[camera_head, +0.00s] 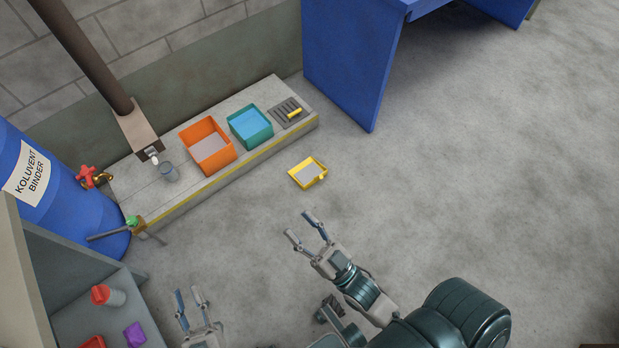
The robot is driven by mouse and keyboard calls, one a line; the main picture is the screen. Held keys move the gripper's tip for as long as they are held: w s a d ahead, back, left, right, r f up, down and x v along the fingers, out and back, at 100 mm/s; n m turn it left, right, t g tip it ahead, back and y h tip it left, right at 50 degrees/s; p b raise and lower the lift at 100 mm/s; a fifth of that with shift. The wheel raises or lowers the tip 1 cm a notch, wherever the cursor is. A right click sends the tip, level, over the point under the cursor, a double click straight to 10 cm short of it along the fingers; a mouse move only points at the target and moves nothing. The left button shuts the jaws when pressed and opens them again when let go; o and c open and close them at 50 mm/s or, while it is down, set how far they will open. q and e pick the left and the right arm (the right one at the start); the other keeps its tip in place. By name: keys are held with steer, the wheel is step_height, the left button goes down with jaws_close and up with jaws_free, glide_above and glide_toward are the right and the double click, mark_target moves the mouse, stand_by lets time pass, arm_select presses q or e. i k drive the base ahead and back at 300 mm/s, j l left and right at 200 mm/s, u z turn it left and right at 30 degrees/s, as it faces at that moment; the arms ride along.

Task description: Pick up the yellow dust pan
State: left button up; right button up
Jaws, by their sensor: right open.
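The yellow dust pan (322,178) lies on the grey concrete floor, in front of the right end of the low concrete ledge. It is a small, shallow yellow tray with a grey inside. My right gripper (302,227) is open and empty. It is below the dust pan in the picture and apart from it, with its fingers pointing up and left. My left gripper (190,298) is at the bottom, left of the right gripper and well away from the dust pan. Its two fingers are spread with nothing between them.
A blue drum (60,215) stands left. A blue bench (345,60) stands behind. Floor on the right is clear.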

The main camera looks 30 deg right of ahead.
mark_target(308, 172)
steer(key=z, duration=0.8)
steer(key=i+l+z, duration=0.2)
steer(key=i+z, duration=0.15)
steer(key=i, duration=0.3)
steer(key=i+z, duration=0.35)
steer(key=i, duration=0.25)
steer(key=i+l, duration=0.25)
steer(key=i, duration=0.25)
